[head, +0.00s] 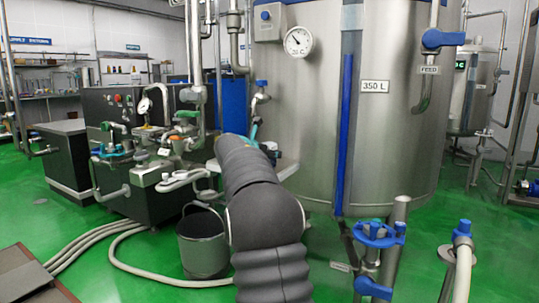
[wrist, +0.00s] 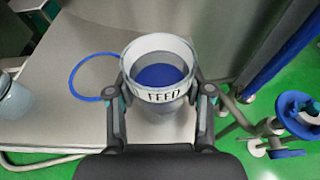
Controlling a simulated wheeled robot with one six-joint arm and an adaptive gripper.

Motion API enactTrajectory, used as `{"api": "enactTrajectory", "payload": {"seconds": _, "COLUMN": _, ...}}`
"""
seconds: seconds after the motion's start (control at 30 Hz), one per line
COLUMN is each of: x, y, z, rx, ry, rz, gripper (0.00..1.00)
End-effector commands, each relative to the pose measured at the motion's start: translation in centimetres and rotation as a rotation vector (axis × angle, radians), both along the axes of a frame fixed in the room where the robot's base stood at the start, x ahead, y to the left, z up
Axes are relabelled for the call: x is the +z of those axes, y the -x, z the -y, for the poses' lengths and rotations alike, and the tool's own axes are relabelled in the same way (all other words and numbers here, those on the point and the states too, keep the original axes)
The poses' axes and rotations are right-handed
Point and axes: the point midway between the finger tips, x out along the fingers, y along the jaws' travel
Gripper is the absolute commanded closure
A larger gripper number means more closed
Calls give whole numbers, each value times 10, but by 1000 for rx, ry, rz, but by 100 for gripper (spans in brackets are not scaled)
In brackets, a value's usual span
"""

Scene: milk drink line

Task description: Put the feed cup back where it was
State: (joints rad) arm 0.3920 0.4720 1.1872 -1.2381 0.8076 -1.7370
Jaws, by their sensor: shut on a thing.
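The feed cup (wrist: 158,96) is a pale cup with a white rim, a dark FEED label and blue inside, seen from above in the wrist view. My gripper (wrist: 160,100) is shut around its sides, one finger left and one right. The cup is over a grey metal surface (wrist: 50,125); whether its base touches is hidden. A blue ring (wrist: 71,83) is marked on that surface, left of the cup and partly overlapped by its rim in the picture. In the head view my arm hides the cup and most of the gripper.
A steel tank (head: 310,110) stands close behind the metal surface. A pale grey-blue vessel (wrist: 14,98) is at the left edge. Blue-handled valves (wrist: 295,105) stand off to the right. A dark bucket (head: 203,250) and hoses (head: 95,240) lie on the green floor.

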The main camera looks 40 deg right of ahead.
Motion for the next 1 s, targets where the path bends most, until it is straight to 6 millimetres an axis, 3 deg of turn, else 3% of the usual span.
{"api": "enactTrajectory", "payload": {"seconds": 0.03, "x": -2, "y": 0, "z": 0, "rx": 0, "ry": 1, "rz": 0, "gripper": 98}}
{"api": "enactTrajectory", "payload": {"seconds": 0.07, "x": -1, "y": 0, "z": 0, "rx": 0, "ry": 0, "rz": 0, "gripper": 42}}
{"api": "enactTrajectory", "payload": {"seconds": 0.13, "x": -1, "y": 0, "z": 0, "rx": 0, "ry": 0, "rz": 0, "gripper": 24}}
{"api": "enactTrajectory", "payload": {"seconds": 0.53, "x": 4, "y": 0, "z": 0, "rx": 0, "ry": 0, "rz": 0, "gripper": 24}}
{"api": "enactTrajectory", "payload": {"seconds": 0.67, "x": 8, "y": 5, "z": -15, "rx": 2, "ry": 1, "rz": 1, "gripper": 24}}
{"api": "enactTrajectory", "payload": {"seconds": 1.0, "x": 27, "y": 29, "z": -74, "rx": 3, "ry": 1, "rz": 1, "gripper": 24}}
